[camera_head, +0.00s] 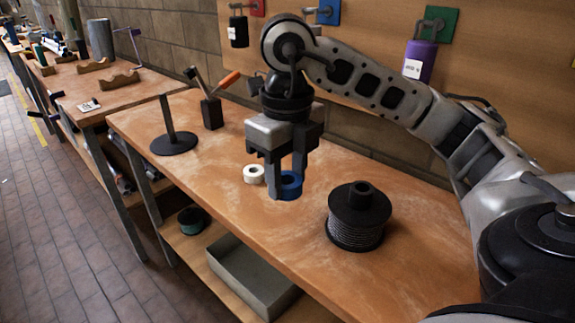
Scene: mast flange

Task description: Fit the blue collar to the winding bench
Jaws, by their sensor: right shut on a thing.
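The blue collar (292,187) is a short ring between the fingers of my right gripper (285,180), which points straight down and is shut on it. It is at or just above the wooden bench top (225,215); I cannot tell if it touches. A finger hides part of the collar. A black upright post (168,118) on a round black base stands at the bench's left. A black spool (357,222) wound with grey wire and with a hub on top stands to the right of the collar. My left gripper is not in view.
A white ring (254,174) lies just left of the collar. A dark block holding tools, one orange-handled (229,79), stands at the back. Black and purple cylinders (420,60) hang on the wall panel. A grey tray (250,278) sits on the lower shelf. Bench space left of the white ring is clear.

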